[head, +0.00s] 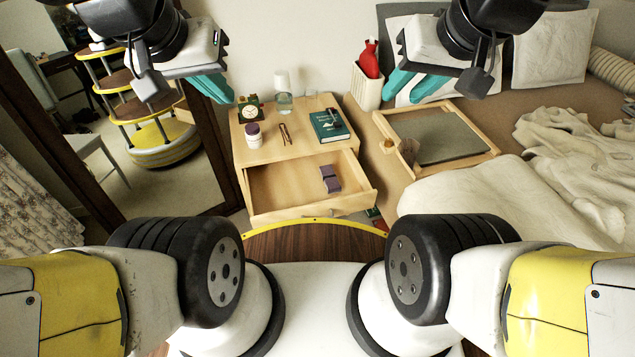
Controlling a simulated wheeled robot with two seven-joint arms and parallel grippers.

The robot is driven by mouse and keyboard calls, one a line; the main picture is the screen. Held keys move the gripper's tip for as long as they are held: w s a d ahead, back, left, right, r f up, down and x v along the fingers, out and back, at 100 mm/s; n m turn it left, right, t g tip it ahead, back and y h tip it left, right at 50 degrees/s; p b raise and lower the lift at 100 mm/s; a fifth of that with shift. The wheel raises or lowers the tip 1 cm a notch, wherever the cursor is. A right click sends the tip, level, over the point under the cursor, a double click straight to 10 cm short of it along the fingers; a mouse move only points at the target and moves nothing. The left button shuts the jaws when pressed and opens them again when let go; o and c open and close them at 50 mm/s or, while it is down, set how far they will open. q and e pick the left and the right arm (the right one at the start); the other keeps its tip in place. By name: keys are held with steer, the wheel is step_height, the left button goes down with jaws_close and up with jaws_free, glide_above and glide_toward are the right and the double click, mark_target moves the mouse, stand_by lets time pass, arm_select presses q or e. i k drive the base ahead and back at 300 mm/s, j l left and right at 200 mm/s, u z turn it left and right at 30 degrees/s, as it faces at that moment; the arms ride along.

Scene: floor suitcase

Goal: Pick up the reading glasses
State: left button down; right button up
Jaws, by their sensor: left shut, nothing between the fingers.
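What look like the reading glasses (285,133), a small, thin, dark brown folded shape, lie on top of the wooden nightstand (270,152). They are between a small jar and a green book. My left gripper (222,92) is in the upper left of the head view, shut and empty, with its teal fingers pointing down and right. My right gripper (399,98) is in the upper right, with its two teal fingers apart and nothing seen between them. Both grippers are apart from the glasses.
The jar (253,135), clock (249,111), glass carafe (283,103) and green book (330,126) share the nightstand top. Its drawer (283,189) is open, with a purple item (329,178) inside. A wooden tray (440,135) lies on the bed at right. A mirror frame (201,100) stands at left.

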mark_target(284, 128)
steer(key=i+j+u, duration=0.25)
steer(key=i, duration=0.15)
steer(key=i+u, duration=0.25)
steer(key=i, duration=0.15)
